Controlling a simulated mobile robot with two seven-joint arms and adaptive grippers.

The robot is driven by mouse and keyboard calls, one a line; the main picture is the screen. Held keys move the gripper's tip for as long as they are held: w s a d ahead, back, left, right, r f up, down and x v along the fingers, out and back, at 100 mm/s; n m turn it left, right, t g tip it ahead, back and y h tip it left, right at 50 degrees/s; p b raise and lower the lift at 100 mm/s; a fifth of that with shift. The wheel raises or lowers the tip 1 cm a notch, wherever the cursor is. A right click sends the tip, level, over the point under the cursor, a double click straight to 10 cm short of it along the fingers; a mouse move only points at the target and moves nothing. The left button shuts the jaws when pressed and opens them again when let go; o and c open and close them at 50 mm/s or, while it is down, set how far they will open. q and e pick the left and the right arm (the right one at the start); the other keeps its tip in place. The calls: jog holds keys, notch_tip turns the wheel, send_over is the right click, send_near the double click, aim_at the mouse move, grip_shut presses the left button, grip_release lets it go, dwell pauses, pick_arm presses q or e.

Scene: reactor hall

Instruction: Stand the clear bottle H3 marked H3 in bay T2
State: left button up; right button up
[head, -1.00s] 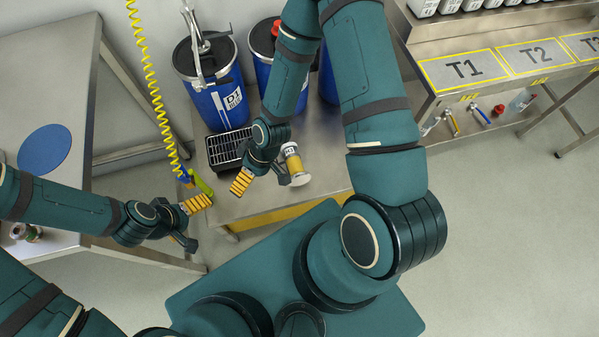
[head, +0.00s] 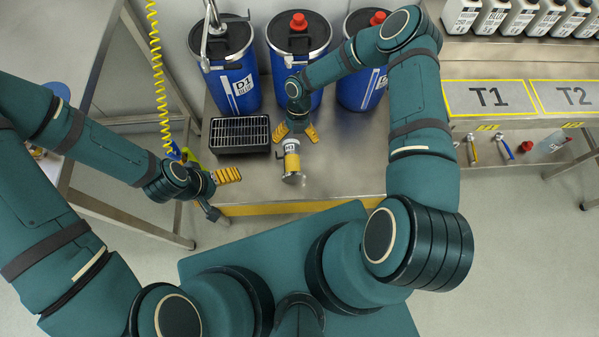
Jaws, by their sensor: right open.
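A small bottle with clear walls, a yellow band and a white label (head: 291,160) appears to stand upright on the steel bench, near its front edge. Its mark is too small to read surely. My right gripper (head: 297,131) is open, just behind the bottle's top, its yellow-padded fingers spread to either side; I cannot tell whether they touch it. My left gripper (head: 220,193) is open and empty, left of the bottle by the bench's front corner. Bay T2 (head: 570,97) is a grey, yellow-bordered panel at the right edge, partly cut off; its visible part is bare.
A black grate (head: 239,135) lies left of the bottle. Bay T1 (head: 487,98) is bare. Several white jugs (head: 497,15) line the back shelf. Tools (head: 503,147) and a clear red-capped bottle (head: 552,144) lie below the bays.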

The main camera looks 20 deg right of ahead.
aim_at(293, 165)
jog(key=b+x, duration=0.1)
jog(key=x, duration=0.7)
jog(key=shift+f, duration=0.25)
jog(key=shift+b+x, duration=0.6)
jog(key=shift+x, duration=2.1)
jog(key=c, duration=1.4)
